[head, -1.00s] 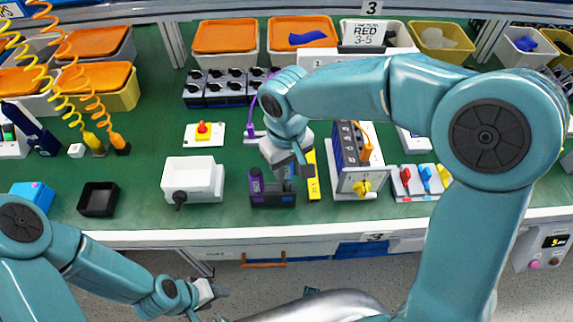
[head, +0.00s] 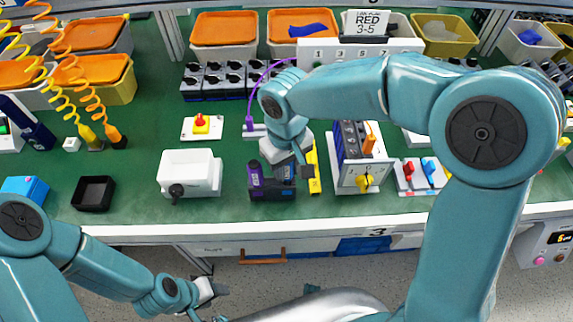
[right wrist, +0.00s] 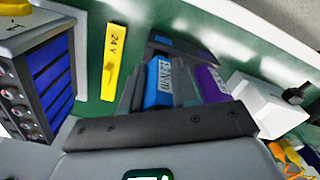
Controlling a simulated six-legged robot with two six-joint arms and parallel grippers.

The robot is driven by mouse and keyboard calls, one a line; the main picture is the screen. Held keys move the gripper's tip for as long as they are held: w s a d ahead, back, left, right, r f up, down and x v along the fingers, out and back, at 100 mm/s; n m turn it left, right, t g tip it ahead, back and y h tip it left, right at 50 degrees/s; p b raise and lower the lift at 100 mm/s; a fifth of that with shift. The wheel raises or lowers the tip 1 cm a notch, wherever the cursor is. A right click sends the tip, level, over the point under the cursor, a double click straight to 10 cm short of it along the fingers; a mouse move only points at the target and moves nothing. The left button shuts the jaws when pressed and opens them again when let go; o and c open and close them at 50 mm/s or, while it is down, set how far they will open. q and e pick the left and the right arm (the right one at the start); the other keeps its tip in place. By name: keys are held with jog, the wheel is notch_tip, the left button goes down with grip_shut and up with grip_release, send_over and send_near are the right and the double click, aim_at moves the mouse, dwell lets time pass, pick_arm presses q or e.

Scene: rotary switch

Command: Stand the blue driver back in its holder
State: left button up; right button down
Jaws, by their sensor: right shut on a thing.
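The dark holder (head: 272,193) stands near the front edge of the bench in the head view. A purple driver (head: 255,174) stands in its left side. The blue driver (head: 285,172) is at the holder's right part, under my right gripper (head: 292,166), which is shut on it. In the right wrist view the blue driver (right wrist: 166,84) shows between the fingers, beside the purple driver (right wrist: 207,80). Its lower end is hidden, so I cannot tell how deep it sits. My left gripper (head: 213,289) hangs low in front of the bench, away from the holder, its jaws too small to read.
A yellow strip (head: 314,172) lies just right of the holder, and a panel box with a yellow knob (head: 362,180) stands beyond it. A white box (head: 190,172) with a black knob is on the left. Green bench surface is clear between the white box and the holder.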

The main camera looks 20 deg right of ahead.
jog(key=shift+f+b, duration=0.75)
jog(key=shift+f, duration=0.35)
jog(key=shift+f, duration=0.1)
jog(key=c, duration=0.8)
grip_release()
notch_tip(320, 180, up, 16)
jog(key=shift+r+p, duration=0.25)
jog(key=shift+p, duration=0.85)
jog(key=shift+s, duration=0.2)
